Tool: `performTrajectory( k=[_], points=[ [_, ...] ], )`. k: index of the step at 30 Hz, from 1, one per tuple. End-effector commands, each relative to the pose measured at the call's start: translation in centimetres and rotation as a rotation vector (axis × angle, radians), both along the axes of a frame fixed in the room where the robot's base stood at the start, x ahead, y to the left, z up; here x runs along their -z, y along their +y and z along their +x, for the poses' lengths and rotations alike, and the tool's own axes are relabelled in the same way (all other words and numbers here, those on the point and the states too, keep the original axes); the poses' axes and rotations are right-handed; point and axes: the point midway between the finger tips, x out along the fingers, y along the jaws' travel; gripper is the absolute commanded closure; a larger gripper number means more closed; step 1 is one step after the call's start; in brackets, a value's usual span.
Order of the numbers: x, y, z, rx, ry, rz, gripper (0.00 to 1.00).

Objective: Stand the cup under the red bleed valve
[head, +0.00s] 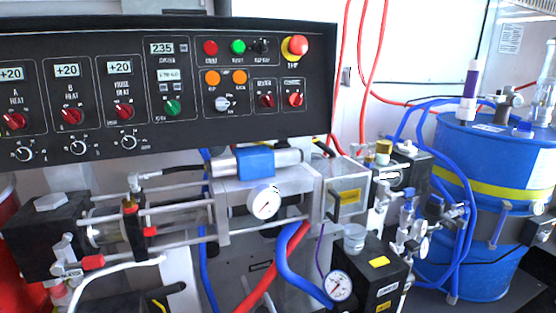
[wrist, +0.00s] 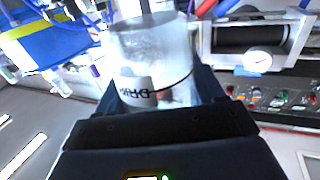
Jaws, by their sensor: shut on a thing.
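The cup (wrist: 150,50) is a pale, see-through vessel with a white label and dark lettering that appears upside down. My gripper (wrist: 162,88) is shut on it, one dark finger on each side, in the wrist view. Neither the cup nor my gripper can be made out in the head view. A red valve handle (head: 92,262) sits on a silver fitting at the lower left of the machine in the head view, beside a white hose. I cannot tell the cup's distance from it.
The control panel (head: 160,130) overhangs the pump (head: 230,202). A black block with a gauge (head: 338,287) stands at lower centre right. A blue drum (head: 490,230) with blue hoses stands at right. Red and blue hoses run down the middle.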

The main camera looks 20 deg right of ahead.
Motion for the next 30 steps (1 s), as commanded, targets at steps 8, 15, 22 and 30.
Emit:
performTrajectory(
  k=[8,15,22,30],
  points=[
    [1.1,5.2,5.7,-0.151,0.000,0.000,0.61],
    [2.7,11.0,10.0,-0.285,0.001,0.000,0.61],
    [5.2,12.8,9.8,-0.324,0.006,0.001,0.61],
    [9.3,12.8,6.4,-0.323,0.002,0.000,0.61]
  ],
)
